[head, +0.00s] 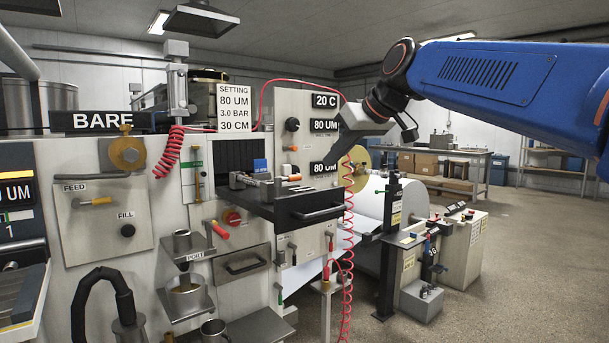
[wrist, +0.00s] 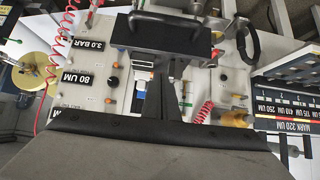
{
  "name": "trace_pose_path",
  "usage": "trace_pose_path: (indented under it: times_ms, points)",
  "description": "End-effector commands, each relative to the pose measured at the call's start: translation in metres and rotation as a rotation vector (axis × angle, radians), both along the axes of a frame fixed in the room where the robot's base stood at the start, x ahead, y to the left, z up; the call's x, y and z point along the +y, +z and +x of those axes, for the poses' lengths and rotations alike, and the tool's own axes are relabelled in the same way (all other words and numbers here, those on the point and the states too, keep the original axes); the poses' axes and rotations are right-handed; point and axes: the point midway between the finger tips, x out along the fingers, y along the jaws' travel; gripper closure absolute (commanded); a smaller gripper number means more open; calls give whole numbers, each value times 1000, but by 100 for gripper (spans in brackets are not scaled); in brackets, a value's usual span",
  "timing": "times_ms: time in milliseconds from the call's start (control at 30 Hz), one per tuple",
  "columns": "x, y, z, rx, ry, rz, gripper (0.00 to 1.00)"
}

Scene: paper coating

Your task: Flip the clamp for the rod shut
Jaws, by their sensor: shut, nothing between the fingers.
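A black drawer (head: 302,209) stands pulled out of the grey machine front, with its dark handle toward the right. A metal rod assembly lies across its top, with a small orange-tipped lever (head: 291,178) at its right end that may be the rod's clamp. A blue block (head: 260,166) stands behind it. Whether the clamp is open or shut is too small to tell. My gripper (head: 327,166) is shut and empty, above and to the right of the drawer, apart from it. In the wrist view my gripper's fingers (wrist: 158,70) point at the drawer (wrist: 165,38), which appears upside down.
A coiled red hose (head: 348,240) hangs just right of the drawer. A panel with a black knob (head: 292,124) and readouts rises behind my gripper. A paper roll (head: 372,195) is to the right. Cups on a port shelf (head: 183,243) stand lower left. Open floor lies at far right.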

Motion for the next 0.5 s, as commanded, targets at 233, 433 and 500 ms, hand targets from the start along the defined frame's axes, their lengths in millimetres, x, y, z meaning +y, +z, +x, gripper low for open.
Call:
trace_pose_path:
  times_ms: [233,433,500]
  points:
    - [6,-10,9,3,0,-1,100]
    - [20,-32,29,3,1,-1,100]
    - [25,-40,37,4,0,-1,100]
